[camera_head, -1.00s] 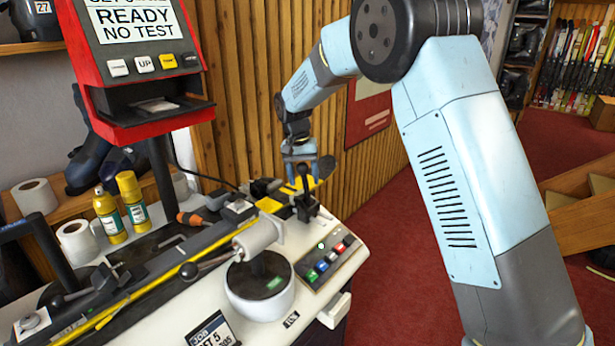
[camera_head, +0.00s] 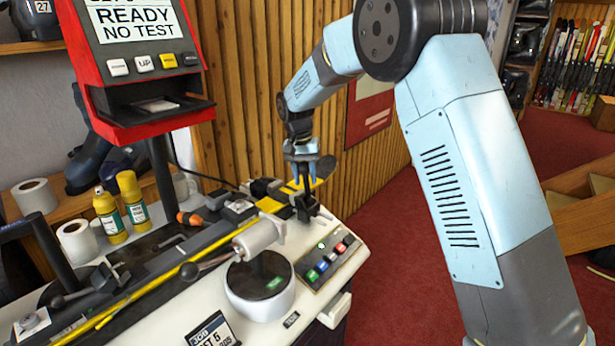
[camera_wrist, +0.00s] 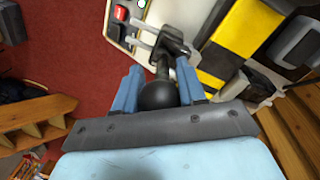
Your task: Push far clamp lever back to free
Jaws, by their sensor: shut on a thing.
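The far clamp lever ends in a black ball knob (camera_wrist: 158,95), seen in the wrist view between the two blue fingers of my gripper (camera_wrist: 157,70). The fingers are shut on the knob. The lever's dark shaft runs from the knob to the black far clamp (camera_wrist: 170,42). In the head view my gripper (camera_head: 305,184) points down over the far clamp (camera_head: 307,208), at the far end of the bench. The knob is mostly hidden there by the fingers.
A yellow-and-black ski (camera_head: 270,204) lies along the bench beside the far clamp. A button panel (camera_head: 328,262), a white roller (camera_head: 258,238) and a round white pot (camera_head: 258,298) stand nearer. A red display unit (camera_head: 140,65) rises at left. Red carpet is open at right.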

